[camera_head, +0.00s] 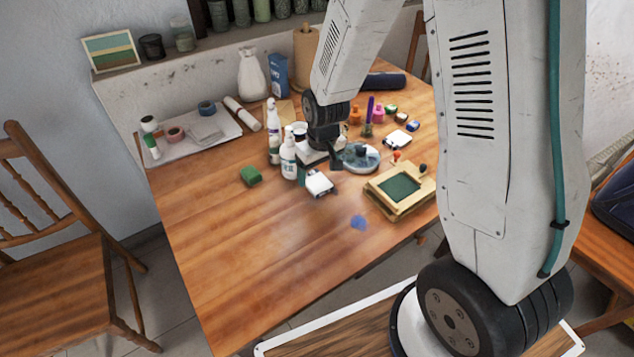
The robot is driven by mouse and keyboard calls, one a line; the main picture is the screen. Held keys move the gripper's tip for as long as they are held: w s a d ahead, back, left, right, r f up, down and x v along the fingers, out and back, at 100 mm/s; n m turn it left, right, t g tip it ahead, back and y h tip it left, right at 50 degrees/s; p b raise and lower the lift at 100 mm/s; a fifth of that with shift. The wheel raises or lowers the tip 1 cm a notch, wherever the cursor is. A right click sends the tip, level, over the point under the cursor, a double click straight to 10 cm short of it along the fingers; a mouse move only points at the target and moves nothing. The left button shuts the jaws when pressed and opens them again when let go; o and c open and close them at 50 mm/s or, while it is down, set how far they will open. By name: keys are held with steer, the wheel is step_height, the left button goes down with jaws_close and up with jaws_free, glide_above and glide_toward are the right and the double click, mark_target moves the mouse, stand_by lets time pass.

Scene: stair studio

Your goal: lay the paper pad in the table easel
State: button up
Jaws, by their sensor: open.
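The wooden frame with a green panel (400,188), which looks like the table easel, lies low near the table's right edge. I cannot pick out the paper pad for certain. A small white block with dark marks (318,183) lies in front of my gripper, and a similar white one (398,140) lies farther back to the right. My gripper (325,158) is open, low over the middle of the cluttered part of the table, left of the frame and behind the nearer white block. My arm hides part of the table behind it, and the fingertips are small and partly unclear.
White bottles (289,158) stand just left of my gripper. A round dish (361,157) sits between it and the frame. The table's (250,255) front left is clear. A chair (60,260) stands left.

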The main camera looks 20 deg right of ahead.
mark_target(317, 181)
steer(key=f, duration=0.3)
steer(key=shift+w+f, duration=0.1)
steer(key=shift+w, duration=0.15)
steer(key=shift+c, duration=0.2)
steer(key=c, duration=1.1)
